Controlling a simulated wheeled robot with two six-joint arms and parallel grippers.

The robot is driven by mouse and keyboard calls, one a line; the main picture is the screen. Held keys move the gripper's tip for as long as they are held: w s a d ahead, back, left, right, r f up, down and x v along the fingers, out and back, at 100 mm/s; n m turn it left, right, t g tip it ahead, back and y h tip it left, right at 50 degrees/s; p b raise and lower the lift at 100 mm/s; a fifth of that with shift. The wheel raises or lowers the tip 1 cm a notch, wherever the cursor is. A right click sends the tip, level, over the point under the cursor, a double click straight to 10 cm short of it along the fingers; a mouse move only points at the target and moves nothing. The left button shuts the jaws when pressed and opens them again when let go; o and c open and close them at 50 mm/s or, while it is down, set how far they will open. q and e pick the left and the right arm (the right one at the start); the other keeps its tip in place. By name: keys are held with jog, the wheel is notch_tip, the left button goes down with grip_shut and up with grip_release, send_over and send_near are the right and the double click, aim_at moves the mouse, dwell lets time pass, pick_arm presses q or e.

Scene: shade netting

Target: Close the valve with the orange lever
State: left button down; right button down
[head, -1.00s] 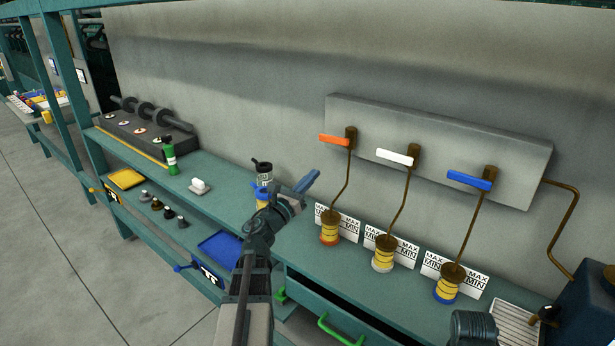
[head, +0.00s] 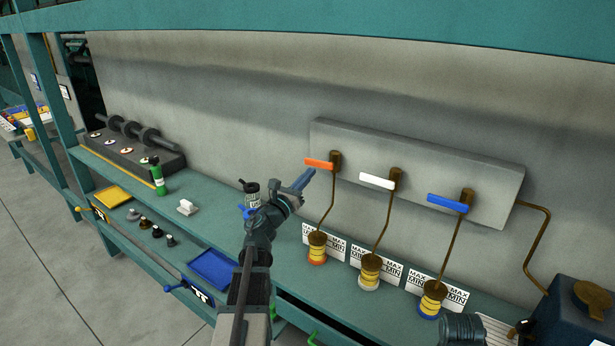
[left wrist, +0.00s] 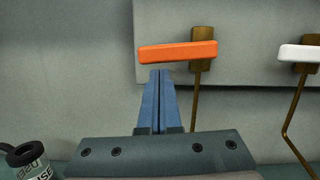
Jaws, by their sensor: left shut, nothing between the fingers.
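The orange lever (head: 319,164) sits level on its brown valve at the left end of a grey wall panel (head: 430,160). It points left from the valve, and a brown pipe runs down from it to a yellow spool-like pot (head: 317,248). My left gripper (head: 306,178) is shut and empty, just below the orange lever. In the left wrist view the shut fingertips (left wrist: 160,74) show right under the lever (left wrist: 178,51), left of its pipe. I cannot tell whether they touch it. A part of my right arm may show at the bottom edge; its fingers are not visible.
Valves with a white lever (head: 377,181) and a blue lever (head: 447,203) stand to the right on the same panel. A dark-capped bottle (head: 251,192) stands on the shelf behind my left arm. A blue tray (head: 213,269) lies lower left.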

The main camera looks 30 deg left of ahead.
pick_arm(q)
jog(key=shift+w+a+r+p, duration=0.1)
jog(key=shift+a+r+p, duration=0.2)
jog(key=shift+r+p, duration=0.5)
jog(key=shift+f, duration=0.1)
notch_tip(320, 180, down, 5)
jog(key=b, duration=0.5)
jog(key=b+v, duration=0.1)
jog(key=v, duration=0.9)
jog(key=shift+r+b, duration=0.35)
jog(key=shift+r, duration=0.05)
